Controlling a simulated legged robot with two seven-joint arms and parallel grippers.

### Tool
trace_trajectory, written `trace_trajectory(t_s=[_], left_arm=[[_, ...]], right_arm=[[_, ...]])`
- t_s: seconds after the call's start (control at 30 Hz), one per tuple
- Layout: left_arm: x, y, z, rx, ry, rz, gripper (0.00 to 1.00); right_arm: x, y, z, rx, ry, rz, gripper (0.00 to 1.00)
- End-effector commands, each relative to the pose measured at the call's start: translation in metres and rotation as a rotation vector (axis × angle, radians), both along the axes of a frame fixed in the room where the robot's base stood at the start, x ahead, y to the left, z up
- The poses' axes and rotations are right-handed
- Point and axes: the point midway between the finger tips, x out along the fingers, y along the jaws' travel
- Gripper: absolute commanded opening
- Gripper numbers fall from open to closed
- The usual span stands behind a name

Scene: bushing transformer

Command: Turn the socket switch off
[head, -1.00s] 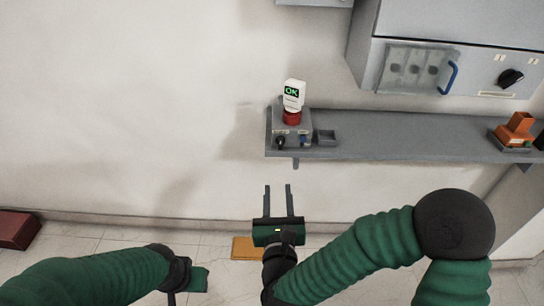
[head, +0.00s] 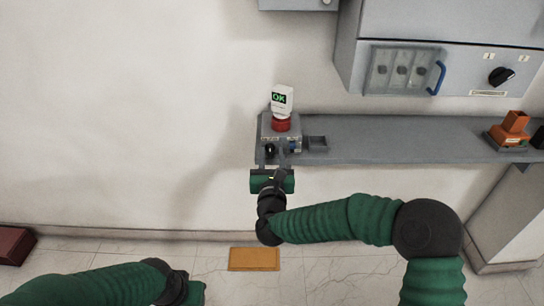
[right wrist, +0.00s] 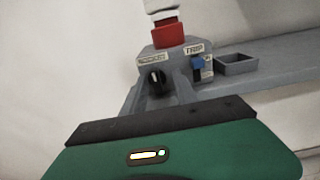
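A grey control box (head: 268,128) stands at the left end of the shelf, with a red part and a white sign reading OK (head: 282,98) on top. On its front is a black rotary knob (right wrist: 154,82) under a small label that is hard to read. A blue switch (right wrist: 198,66) under a TRIP label sits to its right. My right gripper (head: 277,158) is just in front of the box, its fingers pointing at its front; their gap is unclear, and I cannot tell whether they touch the knob. My left gripper (head: 188,292) is low at the bottom, its fingers unclear.
The grey shelf (head: 400,135) runs right, with a small empty tray (head: 317,143) beside the box and an orange device (head: 512,130) farther along. A grey cabinet (head: 450,50) hangs above. An orange plate (head: 254,259) lies on the floor. The wall left of the box is clear.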

Motion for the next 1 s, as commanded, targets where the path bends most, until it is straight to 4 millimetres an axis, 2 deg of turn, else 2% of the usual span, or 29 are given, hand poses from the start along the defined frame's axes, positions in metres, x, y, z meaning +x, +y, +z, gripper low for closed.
trace_trajectory(t_s=[0.2, 0.47, 1.0], left_arm=[[0.0, 0.0002, 0.0001, 0.0, 0.0, 0.001, 0.36], [0.0001, 0.0002, 0.0001, 0.0, 0.0, 0.001, 0.36], [0.0, 0.0002, -0.0008, 0.0, 0.0, 0.0, 0.36]], right_arm=[[0.0001, 0.0005, 0.0, 0.0, 0.0, 0.001, 0.33], [-0.0001, 0.0003, 0.0, 0.001, 0.0, 0.001, 0.0], [-0.0004, 0.0007, -0.0006, -0.044, 0.001, 0.001, 0.0]])
